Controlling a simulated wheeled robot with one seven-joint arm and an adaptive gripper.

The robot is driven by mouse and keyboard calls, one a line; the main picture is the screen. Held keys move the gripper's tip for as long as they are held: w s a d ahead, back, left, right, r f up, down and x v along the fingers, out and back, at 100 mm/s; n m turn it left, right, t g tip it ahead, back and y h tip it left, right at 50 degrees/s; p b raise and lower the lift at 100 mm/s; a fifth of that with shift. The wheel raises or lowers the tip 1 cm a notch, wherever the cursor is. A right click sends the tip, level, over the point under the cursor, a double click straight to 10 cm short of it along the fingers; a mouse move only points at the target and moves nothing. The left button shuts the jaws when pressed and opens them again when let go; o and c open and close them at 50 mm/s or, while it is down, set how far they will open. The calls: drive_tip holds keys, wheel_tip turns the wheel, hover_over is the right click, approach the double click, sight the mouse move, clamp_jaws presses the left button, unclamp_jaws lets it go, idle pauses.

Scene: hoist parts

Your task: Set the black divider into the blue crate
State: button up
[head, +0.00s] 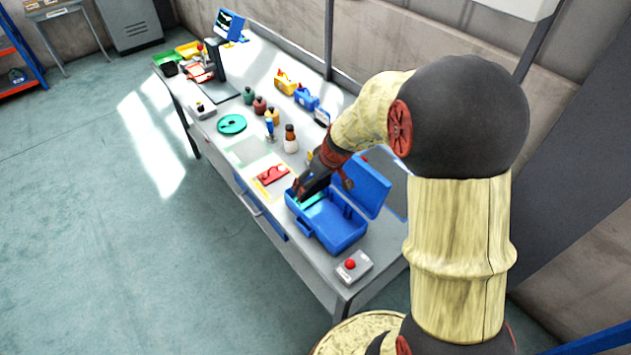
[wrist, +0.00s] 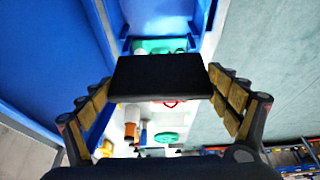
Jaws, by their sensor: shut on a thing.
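The black divider (wrist: 160,77) is a flat dark plate held between the two fingers of my gripper (wrist: 160,82) in the wrist view. In the head view my gripper (head: 301,190) is over the far left end of the blue crate (head: 345,236), and the divider cannot be told apart from the dark fingers. The crate stands open on the bench with its lid raised at the right. Its blue wall also shows in the wrist view (wrist: 101,22). A teal piece (head: 312,199) shows inside the crate near the gripper. Whether the divider touches the crate is hidden.
A grey box with a red button (head: 353,266) stands near the front of the crate. A yellow-edged board with a red part (head: 271,175) lies beyond the crate. Bottles (head: 290,139) and a teal disc (head: 232,124) stand farther along the bench.

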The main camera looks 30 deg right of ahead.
sight(317, 192)
drive_tip(key=shift+f+b, duration=2.05)
drive_tip(key=shift+f+b, duration=0.9)
drive_tip(key=shift+b, duration=0.05)
drive_tip(key=shift+s+f+b, duration=0.15)
drive_tip(key=shift+f+b, duration=0.6)
drive_tip(key=shift+f, duration=0.05)
drive_tip(key=shift+o, duration=0.2)
drive_tip(key=shift+s+f, duration=0.1)
drive_tip(key=shift+r, duration=0.2)
drive_tip(key=shift+c, duration=0.2)
drive_tip(key=o, duration=0.6)
drive_tip(key=shift+c, duration=0.2)
